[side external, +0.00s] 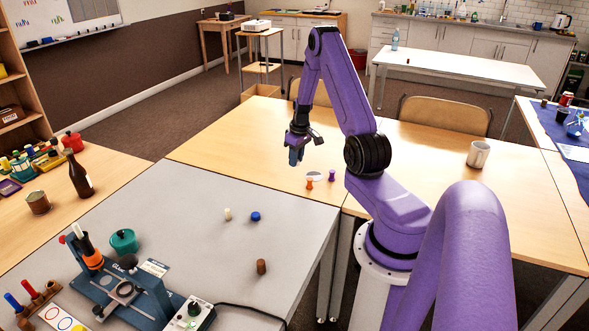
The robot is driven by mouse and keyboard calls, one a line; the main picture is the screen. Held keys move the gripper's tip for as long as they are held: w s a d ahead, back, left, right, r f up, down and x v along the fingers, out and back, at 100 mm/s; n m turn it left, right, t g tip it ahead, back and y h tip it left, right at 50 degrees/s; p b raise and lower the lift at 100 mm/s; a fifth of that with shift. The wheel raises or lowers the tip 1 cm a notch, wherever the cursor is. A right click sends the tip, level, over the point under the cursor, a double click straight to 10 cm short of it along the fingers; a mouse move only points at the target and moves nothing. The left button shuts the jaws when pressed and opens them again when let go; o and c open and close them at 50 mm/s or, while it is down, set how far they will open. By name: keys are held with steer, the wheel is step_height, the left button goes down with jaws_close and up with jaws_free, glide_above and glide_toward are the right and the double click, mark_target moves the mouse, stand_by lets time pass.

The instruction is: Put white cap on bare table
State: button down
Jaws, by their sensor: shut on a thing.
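My gripper (296,157) hangs over the left part of the wooden table (430,155), fingers pointing down. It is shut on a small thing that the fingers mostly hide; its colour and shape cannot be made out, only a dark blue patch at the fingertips. A small white piece (228,214) stands on the grey table (205,190), left of a blue cap-like piece (255,216). A flat white disc (317,168) lies on the wooden table, below and right of my gripper. I cannot tell whether either white thing is the white cap.
An orange piece (309,184) and a purple piece (331,176) stand near the disc. A brown cylinder (261,267) stands on the grey table, right of a blue fixture (125,290). A metal mug (478,154) is far right. The wooden table's middle is clear.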

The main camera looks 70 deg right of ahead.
glide_above(288, 177)
steer(key=s+a, duration=0.1)
steer(key=f, duration=0.5)
steer(key=shift+s+f, duration=0.2)
steer(key=shift+f, duration=0.1)
steer(key=shift+w+d+f, duration=0.4)
steer(key=shift+w+f, duration=0.05)
steer(key=shift+f, duration=0.3)
steer(key=shift+d+f, duration=0.1)
steer(key=shift+f, duration=1.45)
steer(key=shift+f, duration=0.1)
steer(key=c, duration=0.9)
jaws_free()
